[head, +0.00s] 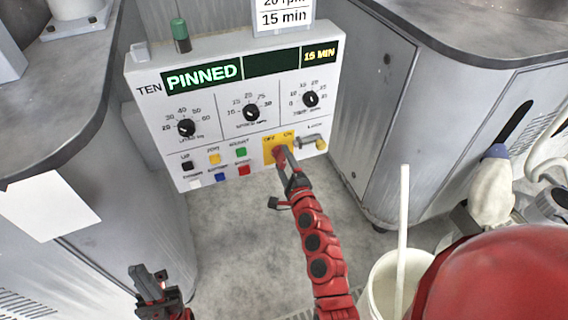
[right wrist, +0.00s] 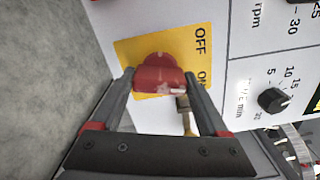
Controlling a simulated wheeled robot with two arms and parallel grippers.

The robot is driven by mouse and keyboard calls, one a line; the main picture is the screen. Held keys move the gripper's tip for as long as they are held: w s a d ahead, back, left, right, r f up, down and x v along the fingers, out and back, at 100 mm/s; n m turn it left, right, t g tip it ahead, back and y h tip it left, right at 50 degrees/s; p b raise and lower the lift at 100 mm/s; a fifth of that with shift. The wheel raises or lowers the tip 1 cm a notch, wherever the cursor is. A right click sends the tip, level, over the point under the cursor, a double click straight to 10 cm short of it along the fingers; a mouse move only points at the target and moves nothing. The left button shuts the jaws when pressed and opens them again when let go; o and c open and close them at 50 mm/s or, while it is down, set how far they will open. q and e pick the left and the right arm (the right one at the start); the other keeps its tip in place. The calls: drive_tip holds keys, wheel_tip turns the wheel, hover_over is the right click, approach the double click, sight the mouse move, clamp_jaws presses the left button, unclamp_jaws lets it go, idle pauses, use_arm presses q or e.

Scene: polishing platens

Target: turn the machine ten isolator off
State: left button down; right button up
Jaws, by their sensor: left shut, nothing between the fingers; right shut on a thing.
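The machine ten panel (head: 222,120) is a pale box labelled TEN, with a lit display reading PINNED and 15 MIN. Its isolator is a red knob (right wrist: 158,74) on a yellow plate (right wrist: 197,44) marked OFF and ON, at the panel's lower right. My right gripper (head: 281,153) is shut on the red knob, one finger on each side, as the right wrist view (right wrist: 158,82) shows. The fingers partly hide the knob in the head view, and I cannot tell which mark it points to. My left gripper (head: 150,284) is shut and empty, low and away from the panel.
A brass padlock (head: 320,144) hangs beside the yellow plate, by the LOCK label. Several dials and coloured buttons fill the panel. Grey cabinets stand on both sides. A white bucket (head: 380,285) with a pale stick stands at lower right. Open floor (head: 235,235) lies below the panel.

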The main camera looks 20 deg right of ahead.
drive_tip(key=n+b, duration=0.1)
drive_tip(key=n, duration=0.2)
drive_tip(key=shift+n, duration=0.4)
drive_tip(key=n, duration=0.2)
drive_tip(key=shift+f+n, duration=0.1)
drive_tip(key=shift+n, duration=0.3)
drive_tip(key=n, duration=0.2)
drive_tip(key=shift+n, duration=1.8)
drive_tip(key=o, duration=1.1)
drive_tip(key=shift+s, duration=0.1)
drive_tip(key=s, duration=0.5)
drive_tip(key=s+p, duration=0.1)
drive_tip(key=s, duration=1.1)
drive_tip(key=shift+s+d, duration=0.1)
drive_tip(key=shift+d, duration=0.2)
